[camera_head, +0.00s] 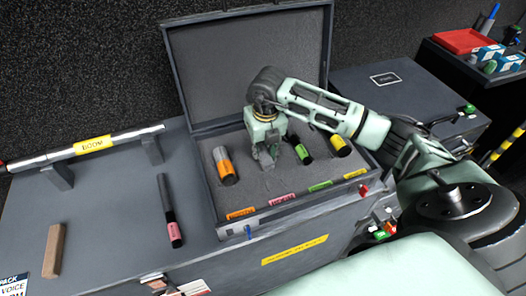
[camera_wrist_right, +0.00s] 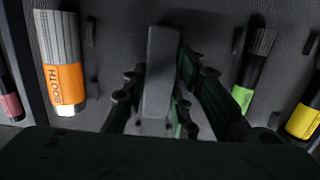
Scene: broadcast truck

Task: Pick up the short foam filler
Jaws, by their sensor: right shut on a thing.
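The short foam filler is a plain grey block that shows in the right wrist view (camera_wrist_right: 160,70), between the two fingers of my right gripper (camera_wrist_right: 155,108). The gripper is shut on it. In the head view my right gripper (camera_head: 267,150) points down into the open case (camera_head: 204,190), over the grey foam bed, in the gap between the orange-banded and green-banded microphones. Whether the block's lower end still touches the foam cannot be told. My left gripper is not in view.
A pink-banded microphone (camera_head: 169,210), a brown block (camera_head: 56,250) and a boom pole (camera_head: 90,147) lie on the left surface. The case lid (camera_head: 215,65) stands open behind.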

